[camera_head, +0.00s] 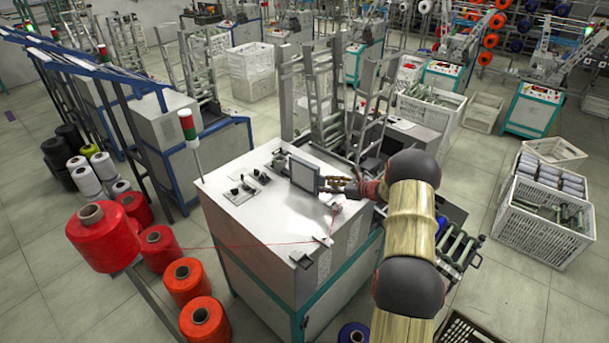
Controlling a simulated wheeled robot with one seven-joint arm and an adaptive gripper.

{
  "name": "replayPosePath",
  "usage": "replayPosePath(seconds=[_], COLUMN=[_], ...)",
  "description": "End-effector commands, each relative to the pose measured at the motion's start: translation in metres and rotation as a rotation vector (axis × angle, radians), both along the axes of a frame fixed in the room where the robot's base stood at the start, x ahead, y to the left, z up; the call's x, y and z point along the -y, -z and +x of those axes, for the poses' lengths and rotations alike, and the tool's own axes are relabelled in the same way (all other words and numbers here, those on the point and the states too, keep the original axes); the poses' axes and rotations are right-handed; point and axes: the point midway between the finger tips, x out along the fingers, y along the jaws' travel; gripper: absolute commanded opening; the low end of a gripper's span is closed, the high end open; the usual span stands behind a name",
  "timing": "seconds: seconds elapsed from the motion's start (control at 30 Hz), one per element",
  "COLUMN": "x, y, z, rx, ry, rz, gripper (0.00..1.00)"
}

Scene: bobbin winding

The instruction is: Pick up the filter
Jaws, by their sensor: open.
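My gripper (330,186) is small in the picture, at the end of my arm, which reaches in from the lower right. It is over the right part of the white top of the machine cabinet (235,215), beside a grey panel or screen (304,174). The gripper is open. I cannot tell whether the tips touch the panel. I cannot make out any thing that is clearly the filter. My arm hides part of the area to the right of the cabinet.
Small dark fittings (243,186) and a red thread (265,244) lie on the cabinet top. Red thread spools (103,237) are at lower left. White crates (541,232) are at right, with open floor between.

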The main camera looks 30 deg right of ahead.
Motion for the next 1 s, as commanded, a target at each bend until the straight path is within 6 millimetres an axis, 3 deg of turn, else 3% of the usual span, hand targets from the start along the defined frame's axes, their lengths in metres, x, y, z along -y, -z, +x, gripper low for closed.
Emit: replayPosePath(seconds=[0.47, 0.77, 1.0], x=[-0.012, -0.012, -0.012], y=[0.013, 0.014, 0.014], z=[0.048, 0.05, 0.05], rx=[0.0, 0.001, 0.001], ry=[-0.002, -0.001, -0.001], rz=[-0.001, -0.002, -0.002], gripper=[0.41, 0.4, 0.27])
